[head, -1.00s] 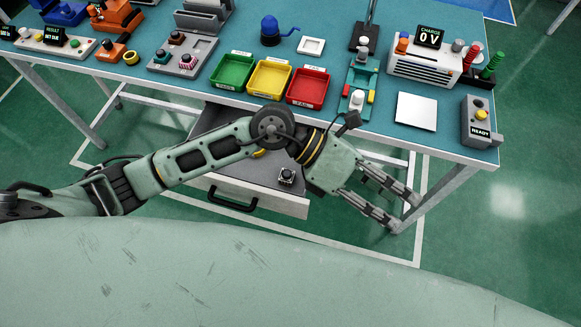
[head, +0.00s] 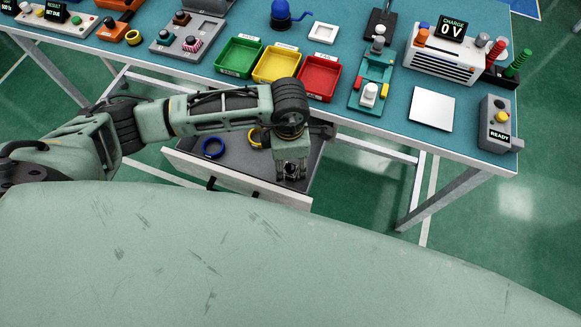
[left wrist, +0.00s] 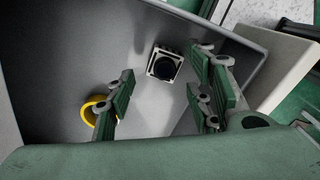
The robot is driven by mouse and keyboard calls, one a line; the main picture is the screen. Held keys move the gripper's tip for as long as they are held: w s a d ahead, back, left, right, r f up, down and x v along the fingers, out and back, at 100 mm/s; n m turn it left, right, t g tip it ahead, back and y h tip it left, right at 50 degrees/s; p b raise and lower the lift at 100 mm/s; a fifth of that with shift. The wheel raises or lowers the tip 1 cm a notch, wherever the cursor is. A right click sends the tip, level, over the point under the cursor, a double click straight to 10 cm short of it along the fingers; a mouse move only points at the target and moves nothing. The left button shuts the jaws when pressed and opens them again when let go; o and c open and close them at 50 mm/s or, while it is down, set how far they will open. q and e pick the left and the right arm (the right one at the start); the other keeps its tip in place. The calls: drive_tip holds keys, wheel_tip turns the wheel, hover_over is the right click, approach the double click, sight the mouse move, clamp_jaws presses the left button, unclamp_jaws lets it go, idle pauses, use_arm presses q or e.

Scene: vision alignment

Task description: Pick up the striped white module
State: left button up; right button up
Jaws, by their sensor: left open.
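A small white module (left wrist: 164,65) with a dark round lens lies on the grey floor of the open drawer (head: 182,152). I cannot make out stripes on it. My left gripper (head: 291,174) points down into the drawer over the module and mostly hides it in the head view. In the left wrist view the fingers of my left gripper (left wrist: 162,92) are spread apart and empty. The module shows beyond the fingertips, roughly between them, and I see no contact. My right gripper is not in view.
A blue ring (head: 213,147) and a yellow ring (head: 256,138) lie in the drawer, the yellow one close to a finger. The drawer walls surround my gripper. Above is the table edge with green (head: 239,57), yellow (head: 277,64) and red (head: 319,78) trays.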

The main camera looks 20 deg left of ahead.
use_arm(q)
wheel_tip(320, 180, down, 2)
drive_tip(key=shift+f, duration=0.15)
drive_tip(key=c, duration=1.2)
